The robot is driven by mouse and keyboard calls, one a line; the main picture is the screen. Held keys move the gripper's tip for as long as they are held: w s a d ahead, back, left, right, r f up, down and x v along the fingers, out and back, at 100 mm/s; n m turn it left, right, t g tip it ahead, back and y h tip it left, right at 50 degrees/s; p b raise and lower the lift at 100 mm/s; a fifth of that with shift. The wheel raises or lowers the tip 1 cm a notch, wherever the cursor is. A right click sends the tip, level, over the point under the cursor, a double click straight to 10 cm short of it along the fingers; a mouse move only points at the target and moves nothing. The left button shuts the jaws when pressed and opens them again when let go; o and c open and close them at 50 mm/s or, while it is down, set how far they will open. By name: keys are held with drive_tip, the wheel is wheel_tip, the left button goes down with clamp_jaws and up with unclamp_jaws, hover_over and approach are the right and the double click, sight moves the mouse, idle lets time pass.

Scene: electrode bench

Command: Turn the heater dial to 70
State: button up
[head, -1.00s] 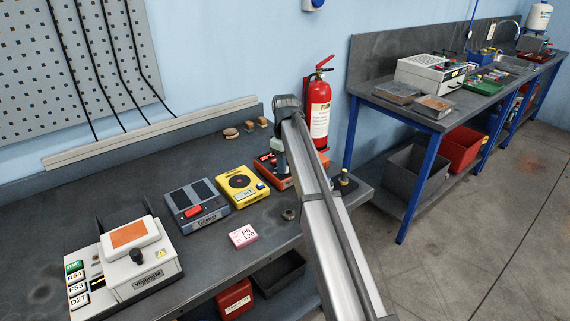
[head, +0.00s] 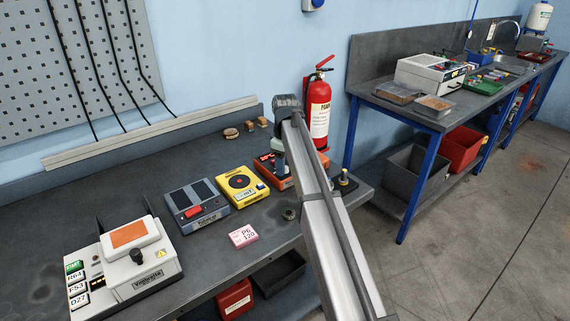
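No part is clearly labelled as the heater dial at this size. A white device (head: 150,275) with an orange top plate (head: 130,234) stands at the front left of the bench. A black knob (head: 137,256) sits on its front. A red device (head: 283,182) stands at the far right of the bench, partly hidden by my arm. My arm rises from the lower right and bends down behind its own elbow. My gripper (head: 280,166) appears low over the red device, mostly hidden by my arm. Its fingers are too small to read as open or shut.
A dark blue-grey device (head: 196,206) and a yellow device (head: 242,186) stand between the white and red ones. A pink card (head: 243,236) lies in front. Small brown pieces (head: 231,133) lie behind. A fire extinguisher (head: 318,108) stands behind the bench's right end.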

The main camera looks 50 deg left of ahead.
wheel_tip(320, 180, up, 14)
idle(0.8)
drive_tip(key=shift+f, duration=0.15)
idle(0.4)
